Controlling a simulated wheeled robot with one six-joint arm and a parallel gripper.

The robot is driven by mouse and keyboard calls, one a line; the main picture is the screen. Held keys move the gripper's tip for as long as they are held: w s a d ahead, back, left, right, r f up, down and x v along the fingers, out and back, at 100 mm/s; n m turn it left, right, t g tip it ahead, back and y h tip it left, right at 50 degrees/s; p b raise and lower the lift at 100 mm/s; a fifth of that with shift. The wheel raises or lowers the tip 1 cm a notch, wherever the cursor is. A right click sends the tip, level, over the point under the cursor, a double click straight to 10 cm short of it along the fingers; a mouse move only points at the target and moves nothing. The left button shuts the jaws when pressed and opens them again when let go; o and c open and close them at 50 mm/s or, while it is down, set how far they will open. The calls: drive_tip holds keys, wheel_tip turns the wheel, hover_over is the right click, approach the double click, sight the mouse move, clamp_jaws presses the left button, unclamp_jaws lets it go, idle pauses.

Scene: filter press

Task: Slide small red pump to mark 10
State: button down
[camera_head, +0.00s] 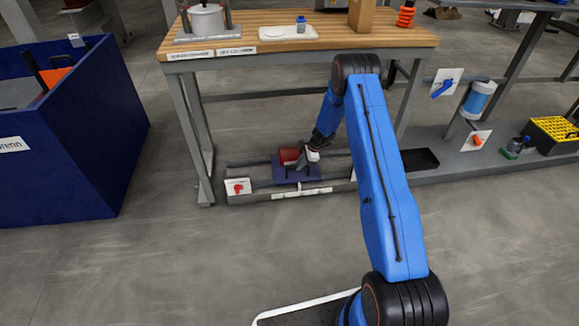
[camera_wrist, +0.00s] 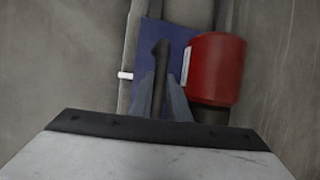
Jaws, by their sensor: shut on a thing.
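The small red pump (camera_head: 289,156) sits on a blue sliding plate (camera_head: 281,177) low under the wooden workbench. In the wrist view the pump's red body (camera_wrist: 216,68) lies to the right on the blue plate (camera_wrist: 147,52). A dark upright handle (camera_wrist: 160,62) stands on the plate. My gripper (camera_wrist: 166,88) is shut on this handle, with a grey finger on each side of it.
Rails (camera_head: 250,196) run left and right under the bench (camera_head: 300,50). A plate with a red valve handle (camera_head: 238,188) is at the rail's left end. A black tray (camera_head: 421,159) lies to the right. A large blue bin (camera_head: 75,150) stands at left.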

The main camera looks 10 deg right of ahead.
drive_tip(key=shift+d, duration=0.85)
drive_tip(key=c, duration=1.7)
unclamp_jaws()
drive_tip(key=v, duration=1.7)
drive_tip(key=shift+r, duration=0.25)
